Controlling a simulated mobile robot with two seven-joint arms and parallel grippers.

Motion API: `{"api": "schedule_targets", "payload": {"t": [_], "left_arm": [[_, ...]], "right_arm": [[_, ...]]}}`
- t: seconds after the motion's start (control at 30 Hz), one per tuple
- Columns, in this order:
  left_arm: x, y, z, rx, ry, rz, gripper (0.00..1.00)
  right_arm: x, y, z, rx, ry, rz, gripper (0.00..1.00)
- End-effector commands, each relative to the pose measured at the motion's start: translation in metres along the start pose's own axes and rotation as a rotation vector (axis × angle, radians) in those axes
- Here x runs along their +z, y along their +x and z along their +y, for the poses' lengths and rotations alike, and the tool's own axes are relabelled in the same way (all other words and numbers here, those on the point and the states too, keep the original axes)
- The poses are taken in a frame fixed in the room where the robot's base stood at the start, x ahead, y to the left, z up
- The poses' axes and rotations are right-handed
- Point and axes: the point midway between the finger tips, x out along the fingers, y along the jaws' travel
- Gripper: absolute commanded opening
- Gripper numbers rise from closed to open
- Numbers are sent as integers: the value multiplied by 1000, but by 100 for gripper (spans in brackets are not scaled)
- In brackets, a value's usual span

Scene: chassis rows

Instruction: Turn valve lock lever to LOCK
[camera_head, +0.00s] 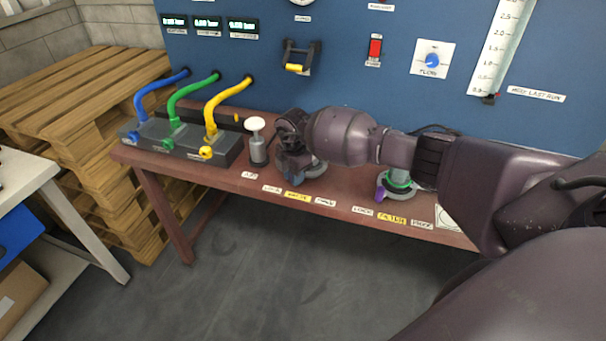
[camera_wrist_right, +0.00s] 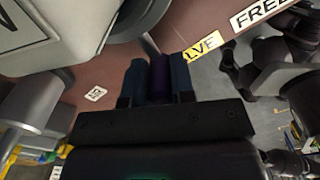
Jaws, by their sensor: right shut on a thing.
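The valve lock lever is a purple bar (camera_wrist_right: 160,78) in the right wrist view. My right gripper (camera_wrist_right: 159,72) is shut on it, with a blue finger on either side. In the head view this gripper (camera_head: 289,172) is at the front left of the valve's round grey base (camera_head: 315,168), and the lever is hidden there. The labels LOCK (camera_head: 271,189), VALVE (camera_head: 297,195) and FREE (camera_head: 325,202) lie in front on the bench. The lever is by the left part of the VALVE label (camera_wrist_right: 204,46). My left gripper is not in view.
A similar filter fixture with a green ring (camera_head: 399,184) and purple lever (camera_head: 380,193) stands to the right. A white-topped plunger (camera_head: 257,140) and a hose block (camera_head: 185,144) stand left on the brown bench (camera_head: 225,178). A blue panel (camera_head: 350,80) rises behind.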

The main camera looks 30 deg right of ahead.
Motion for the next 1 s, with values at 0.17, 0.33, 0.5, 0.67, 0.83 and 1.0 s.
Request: {"api": "schedule_targets", "payload": {"t": [0.17,0.33,0.5,0.67,0.83,1.0], "left_arm": [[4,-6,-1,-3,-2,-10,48],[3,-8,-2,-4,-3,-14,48],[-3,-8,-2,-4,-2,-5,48],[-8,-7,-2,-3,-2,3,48],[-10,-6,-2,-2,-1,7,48],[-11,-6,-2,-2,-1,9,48]], "right_arm": [[1,-1,9,-7,140,-7,0],[0,0,17,-8,231,-8,0],[0,1,21,-8,288,-7,0],[0,2,23,-9,314,-8,0],[1,2,24,-8,321,-8,0],[1,2,24,-8,320,-8,0]]}}
